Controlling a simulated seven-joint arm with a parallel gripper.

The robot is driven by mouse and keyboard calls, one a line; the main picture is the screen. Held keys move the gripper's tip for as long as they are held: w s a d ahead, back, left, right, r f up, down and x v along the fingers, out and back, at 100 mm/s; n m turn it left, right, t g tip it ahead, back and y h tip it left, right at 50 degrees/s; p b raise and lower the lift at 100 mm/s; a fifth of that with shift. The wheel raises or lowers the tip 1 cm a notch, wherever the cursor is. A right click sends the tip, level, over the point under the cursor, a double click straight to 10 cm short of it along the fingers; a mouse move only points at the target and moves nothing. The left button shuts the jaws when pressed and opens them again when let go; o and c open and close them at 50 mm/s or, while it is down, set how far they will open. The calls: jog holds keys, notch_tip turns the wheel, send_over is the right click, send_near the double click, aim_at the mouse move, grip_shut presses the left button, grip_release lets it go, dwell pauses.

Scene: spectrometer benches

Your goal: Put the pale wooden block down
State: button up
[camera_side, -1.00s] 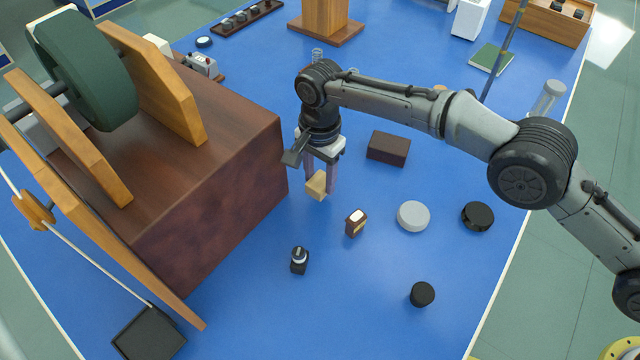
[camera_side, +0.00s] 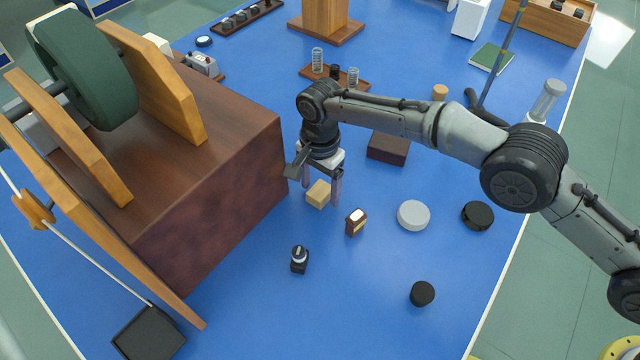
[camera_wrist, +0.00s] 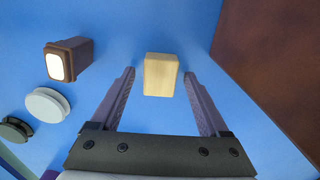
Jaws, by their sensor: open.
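The pale wooden block (camera_side: 318,194) sits on the blue table top, just right of the large dark wooden cabinet. In the wrist view the block (camera_wrist: 161,75) lies between and slightly beyond the fingertips, with blue gaps on both sides. My gripper (camera_side: 322,190) is above and around the block in the side view, its fingers pointing down. In the wrist view my gripper (camera_wrist: 160,85) is open and its fingers do not touch the block.
The dark wooden cabinet (camera_side: 215,215) stands close on the left. A dark brown box (camera_side: 388,147) is behind.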

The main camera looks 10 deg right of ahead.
aim_at(320, 190)
jog(key=shift+r, duration=0.1)
notch_tip(320, 190, up, 12)
dwell(0.5)
jog(key=shift+r, duration=0.15)
